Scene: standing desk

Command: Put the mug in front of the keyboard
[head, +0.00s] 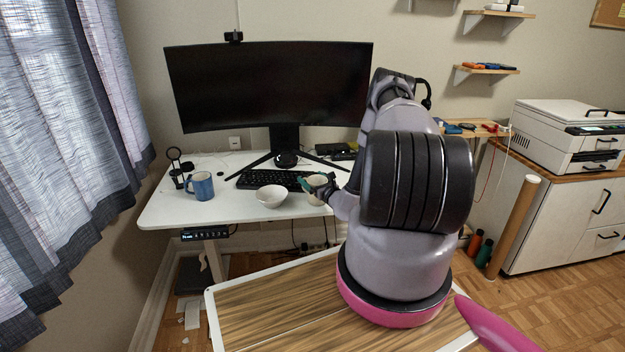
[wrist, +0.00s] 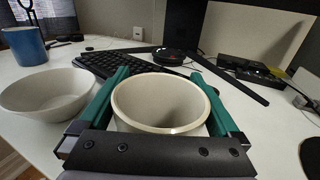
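A cream mug-like cup (wrist: 160,103) stands between the green fingers of my gripper (wrist: 160,88) in the wrist view. Both fingers lie against its sides, and its rim looks level. No handle shows on it. In the head view this cup (head: 317,181) is at the near right end of the black keyboard (head: 275,179), on the front side, partly hidden by my gripper (head: 318,186). I cannot tell whether its base touches the desk. A blue mug with a handle (head: 201,187) stands upright at the desk's left; it also shows in the wrist view (wrist: 24,46).
A white bowl (head: 272,196) sits just left of the cup, in front of the keyboard. The monitor (head: 270,88) and its splayed stand are behind. A black stand (head: 178,170) is beside the blue mug. The desk (head: 165,212) is clear at its front left.

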